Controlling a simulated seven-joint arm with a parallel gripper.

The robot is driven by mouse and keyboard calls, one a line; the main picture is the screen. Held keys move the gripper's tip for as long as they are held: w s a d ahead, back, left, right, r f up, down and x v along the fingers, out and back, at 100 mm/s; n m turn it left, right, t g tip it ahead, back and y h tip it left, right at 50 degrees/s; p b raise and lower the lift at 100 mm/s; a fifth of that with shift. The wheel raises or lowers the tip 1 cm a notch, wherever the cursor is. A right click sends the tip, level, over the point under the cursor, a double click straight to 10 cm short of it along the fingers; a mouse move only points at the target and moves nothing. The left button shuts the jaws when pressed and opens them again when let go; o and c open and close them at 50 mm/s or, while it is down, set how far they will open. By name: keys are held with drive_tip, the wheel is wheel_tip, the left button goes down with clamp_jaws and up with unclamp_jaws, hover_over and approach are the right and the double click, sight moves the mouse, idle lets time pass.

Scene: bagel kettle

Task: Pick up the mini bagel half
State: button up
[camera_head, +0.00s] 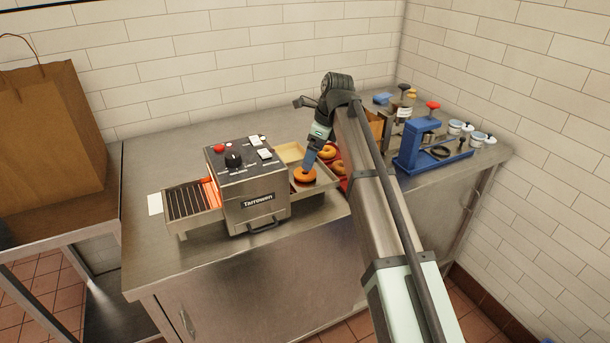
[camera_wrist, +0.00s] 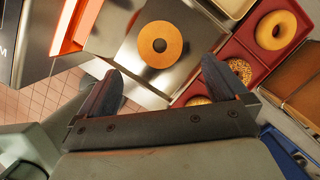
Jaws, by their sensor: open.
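The mini bagel half (camera_head: 305,174) is an orange-brown ring on the metal outfeed tray (camera_head: 322,184) at the right of the toaster. In the wrist view the bagel half (camera_wrist: 160,44) lies flat on the tray, its cut face up with a dark centre hole. My gripper (camera_head: 309,162) is above the bagel half in the head view. In the wrist view my gripper (camera_wrist: 160,90) is open and empty, its dark fingers wide apart, with the bagel half ahead of and between them. The fingers appear apart from it.
The toaster (camera_head: 247,190) stands close left of the tray. A red compartment tray (camera_wrist: 235,51) with whole bagels (camera_wrist: 276,30) lies to the right. A blue press (camera_head: 433,150) and small jars (camera_head: 456,127) stand further right. The counter's left front is clear.

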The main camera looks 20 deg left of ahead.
drive_tip(key=shift+a+x, duration=0.1)
drive_tip(key=shift+x, duration=1.55)
drive_tip(key=shift+a+x, duration=0.15)
drive_tip(key=shift+x, duration=1.5)
drive_tip(key=c, duration=1.1)
drive_tip(key=shift+r, duration=0.1)
wheel_tip(320, 180, up, 10)
